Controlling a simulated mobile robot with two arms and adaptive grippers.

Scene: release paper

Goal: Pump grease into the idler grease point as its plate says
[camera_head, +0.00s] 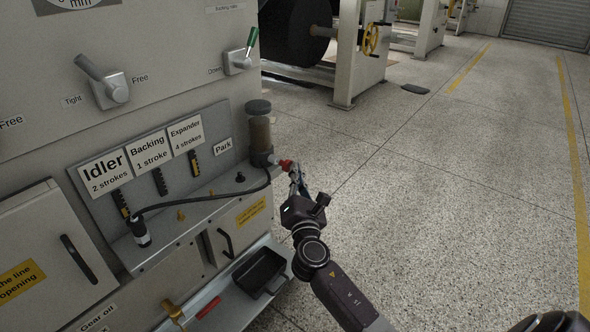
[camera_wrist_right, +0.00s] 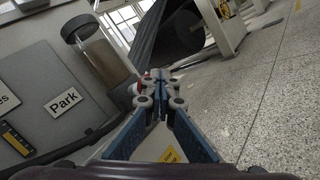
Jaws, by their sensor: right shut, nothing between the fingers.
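The Idler plate (camera_head: 105,173) reads "2 strokes". Below it, the hose coupler (camera_head: 140,232) stands upright at the idler position on the ledge and hides the point under it. A black hose (camera_head: 205,198) runs from it to the grease pump (camera_head: 260,138), which has a clear brownish reservoir, also in the wrist view (camera_wrist_right: 103,58). The pump's red handle end (camera_head: 286,165) points right. My right gripper (camera_head: 296,174) is shut and empty beside this red end; in the wrist view its fingertips (camera_wrist_right: 157,88) partly cover the red. I cannot tell whether they touch. My left gripper is not in view.
Plates Backing (camera_head: 149,149), "1 stroke", and Expander (camera_head: 186,134), "4 strokes", stand beside brass points (camera_head: 180,215). The Park label (camera_head: 223,146) is near a black peg (camera_head: 240,178). A black tray (camera_head: 260,271) sits below. The floor (camera_head: 430,200) at right is clear.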

